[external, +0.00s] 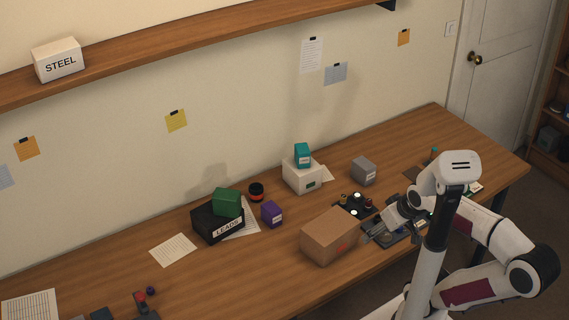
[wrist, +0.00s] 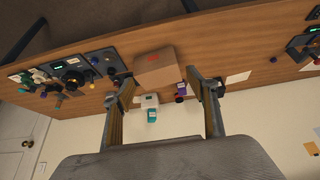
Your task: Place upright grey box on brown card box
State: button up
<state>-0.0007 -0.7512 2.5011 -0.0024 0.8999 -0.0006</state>
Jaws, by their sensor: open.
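The grey box (external: 363,170) with a small pale label stands on the table, right of the white box and behind the brown card box. I cannot make it out in the wrist view; my left finger may hide it. The brown card box (external: 330,237) sits closed near the front of the table, with a red mark on one side. It also shows beyond the fingers in the wrist view (wrist: 156,67). My gripper (external: 372,235) is open and empty, just right of the brown card box in the external view. Its two fingers stand wide apart in the wrist view (wrist: 160,88).
A white box (external: 302,176) carries a teal box (external: 302,154). A purple box (external: 271,214), a black jar (external: 256,192) and a black LEADS box (external: 217,224) with a green box (external: 227,202) on it stand left. Dark trays with small parts (external: 354,205) lie near my gripper.

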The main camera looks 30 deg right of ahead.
aim_at(370, 165)
jog(key=shift+o, duration=0.4)
jog(key=shift+w, duration=0.1)
